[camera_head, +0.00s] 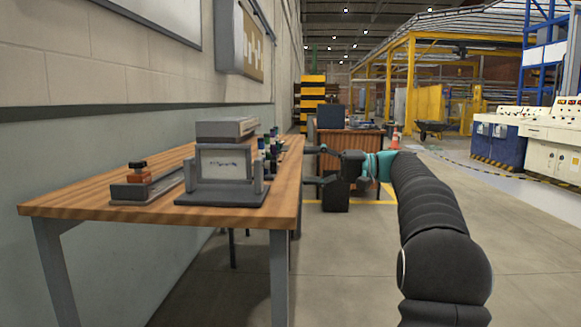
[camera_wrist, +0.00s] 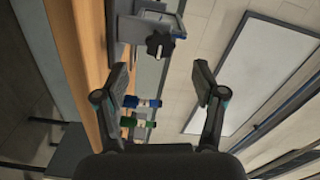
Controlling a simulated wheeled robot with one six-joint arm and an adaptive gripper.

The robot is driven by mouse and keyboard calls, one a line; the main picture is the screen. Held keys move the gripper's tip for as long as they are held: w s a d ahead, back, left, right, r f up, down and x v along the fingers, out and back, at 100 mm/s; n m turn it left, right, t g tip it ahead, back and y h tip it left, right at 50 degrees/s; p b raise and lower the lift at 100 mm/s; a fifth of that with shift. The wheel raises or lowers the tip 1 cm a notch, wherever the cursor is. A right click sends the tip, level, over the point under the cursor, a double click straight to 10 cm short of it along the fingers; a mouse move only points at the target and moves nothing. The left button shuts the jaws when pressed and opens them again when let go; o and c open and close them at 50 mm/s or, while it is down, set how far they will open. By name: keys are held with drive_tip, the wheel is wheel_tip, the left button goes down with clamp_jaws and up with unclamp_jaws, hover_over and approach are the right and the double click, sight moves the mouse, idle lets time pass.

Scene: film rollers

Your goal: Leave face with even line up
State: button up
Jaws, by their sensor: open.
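On the wooden table in the head view stands a grey device with a pale front face (camera_head: 226,164). The face carries a dark, uneven line, too small to read. Behind it to the right is a row of small rollers with dark, blue and green parts (camera_head: 268,150). In the wrist view a blue-ended roller (camera_wrist: 142,102) and a green-ended roller (camera_wrist: 137,122) show beyond the gap between my fingers. My gripper (camera_head: 312,165) is open and empty, off the right side of the table; its two spread fingers also show in the wrist view (camera_wrist: 162,78).
The wooden table (camera_head: 130,212) also holds a grey rail with an orange block (camera_head: 137,177) at left. A black knob (camera_wrist: 158,44) on a grey fixture shows in the wrist view. The wall bounds the table's left side. Open floor (camera_head: 345,260) lies to the right.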

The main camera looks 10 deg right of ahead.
drive_tip(key=shift+v, duration=1.45)
